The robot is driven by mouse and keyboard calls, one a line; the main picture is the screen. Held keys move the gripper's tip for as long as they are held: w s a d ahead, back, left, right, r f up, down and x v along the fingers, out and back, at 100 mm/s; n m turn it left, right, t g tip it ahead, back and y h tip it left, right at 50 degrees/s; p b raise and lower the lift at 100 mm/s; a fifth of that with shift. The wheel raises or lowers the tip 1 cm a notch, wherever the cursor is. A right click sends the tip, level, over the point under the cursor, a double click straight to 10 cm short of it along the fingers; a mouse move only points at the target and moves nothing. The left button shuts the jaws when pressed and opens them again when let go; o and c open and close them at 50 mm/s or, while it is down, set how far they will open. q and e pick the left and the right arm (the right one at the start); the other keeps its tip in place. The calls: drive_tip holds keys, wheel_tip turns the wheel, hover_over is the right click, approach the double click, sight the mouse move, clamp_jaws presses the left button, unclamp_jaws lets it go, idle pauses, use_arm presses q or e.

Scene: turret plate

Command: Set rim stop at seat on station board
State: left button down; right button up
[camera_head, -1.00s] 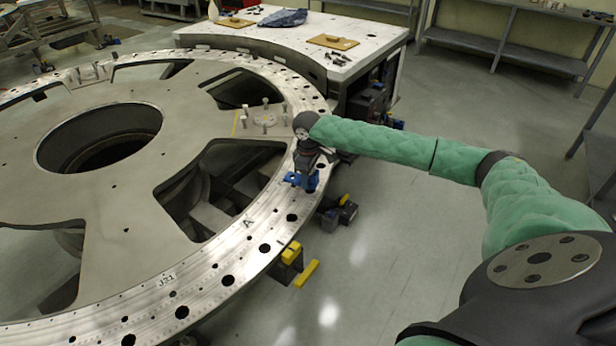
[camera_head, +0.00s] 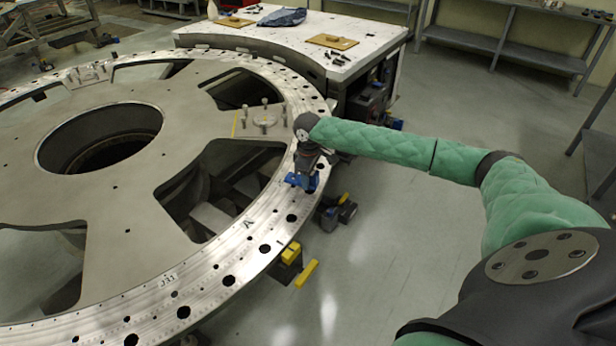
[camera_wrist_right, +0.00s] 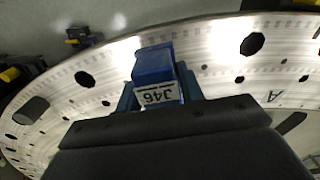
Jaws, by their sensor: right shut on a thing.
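My right gripper (camera_head: 308,170) is over the outer ring of the large metal turret plate (camera_head: 172,282), pointing down. It is shut on a blue block (camera_wrist_right: 153,65), which I take as the rim stop. In the right wrist view the block sits between the two fingers and carries a white label, upside down, reading J46. In the head view the blue block (camera_head: 296,180) is low at the ring's right side, partly covered by the gripper. I cannot tell whether it touches the ring. Which thing is the station board is not clear. My left gripper is out of view.
A white-topped table (camera_head: 300,40) at the back holds two brown boards (camera_head: 333,41) and a dark blue cloth (camera_head: 282,17). Upright pegs (camera_head: 265,104) stand on the plate near the gripper. Yellow pieces (camera_head: 291,253) are below the ring's edge. The floor at right is open.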

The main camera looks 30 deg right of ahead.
drive_tip(key=shift+f+p, duration=0.55)
drive_tip(key=shift+f, duration=0.7)
idle(1.0)
drive_tip(key=shift+f+p, duration=0.15)
drive_tip(key=shift+p, duration=0.6)
idle(1.2)
drive_tip(key=o, duration=1.3)
drive_tip(key=shift+c, duration=0.2)
drive_tip(key=shift+r+p, duration=3.4)
drive_tip(key=shift+r, duration=0.1)
